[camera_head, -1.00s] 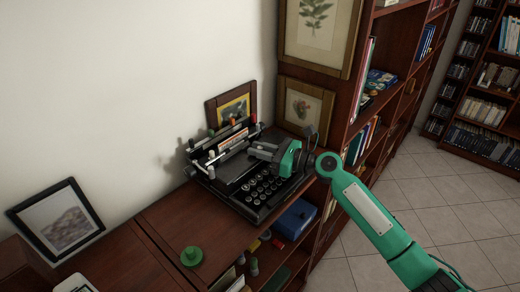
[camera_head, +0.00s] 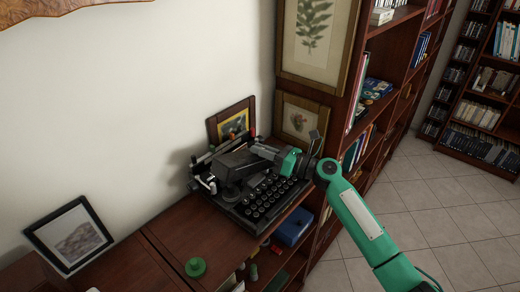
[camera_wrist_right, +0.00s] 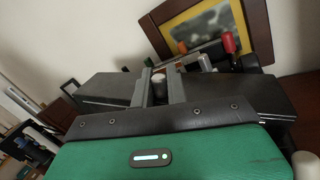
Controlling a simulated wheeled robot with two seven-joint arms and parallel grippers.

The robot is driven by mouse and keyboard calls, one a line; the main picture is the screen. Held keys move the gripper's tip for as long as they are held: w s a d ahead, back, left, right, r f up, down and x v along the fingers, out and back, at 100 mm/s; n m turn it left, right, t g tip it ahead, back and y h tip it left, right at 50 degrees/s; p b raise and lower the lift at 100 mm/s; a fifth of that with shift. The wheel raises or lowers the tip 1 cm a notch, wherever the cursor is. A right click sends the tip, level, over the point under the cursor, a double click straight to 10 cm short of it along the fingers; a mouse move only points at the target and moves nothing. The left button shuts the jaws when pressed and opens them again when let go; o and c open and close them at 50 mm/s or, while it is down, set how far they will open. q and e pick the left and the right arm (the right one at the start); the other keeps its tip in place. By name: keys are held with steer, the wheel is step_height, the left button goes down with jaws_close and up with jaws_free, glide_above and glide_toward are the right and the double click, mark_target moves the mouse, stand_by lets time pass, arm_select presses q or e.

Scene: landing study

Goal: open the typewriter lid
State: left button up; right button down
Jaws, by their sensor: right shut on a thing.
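The black typewriter (camera_head: 264,203) stands on the wooden desk against the wall, its keys facing the lower right. Its dark lid (camera_head: 234,160) is tilted up above the body and hides much of the carriage behind it. In the right wrist view the lid (camera_wrist_right: 105,91) spans both sides of the fingers. My right gripper (camera_head: 257,152) reaches in from the right over the keys and is shut on the lid; its fingers also show in the wrist view (camera_wrist_right: 158,86). My left gripper is not in view.
A framed picture (camera_head: 232,121) leans close behind the typewriter. A round green object (camera_head: 195,267) lies on the desk in front, and a blue box (camera_head: 294,226) sits on a lower shelf. A tall bookcase (camera_head: 345,100) stands close by on the right. Open tiled floor lies beyond.

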steer(key=shift+w+d+r+m+t+p, duration=0.15)
steer(key=shift+r+m+p, duration=0.2)
steer(key=shift+r+m, duration=0.1)
steer(key=shift+w+d+r+m+t+p, duration=0.15)
steer(key=shift+r+m+p, duration=0.15)
steer(key=shift+r+m, duration=0.1)
steer(key=shift+w+d+r+m+p, duration=0.4)
steer(key=shift+r+m+p, duration=0.05)
steer(key=shift+m+p, duration=0.3)
steer(key=c, duration=1.5)
jaws_free()
steer(key=shift+o, duration=0.2)
steer(key=b+v, duration=0.6)
steer(key=v, duration=0.7)
steer(key=shift+s+d+f, duration=0.25)
steer(key=shift+f, duration=0.15)
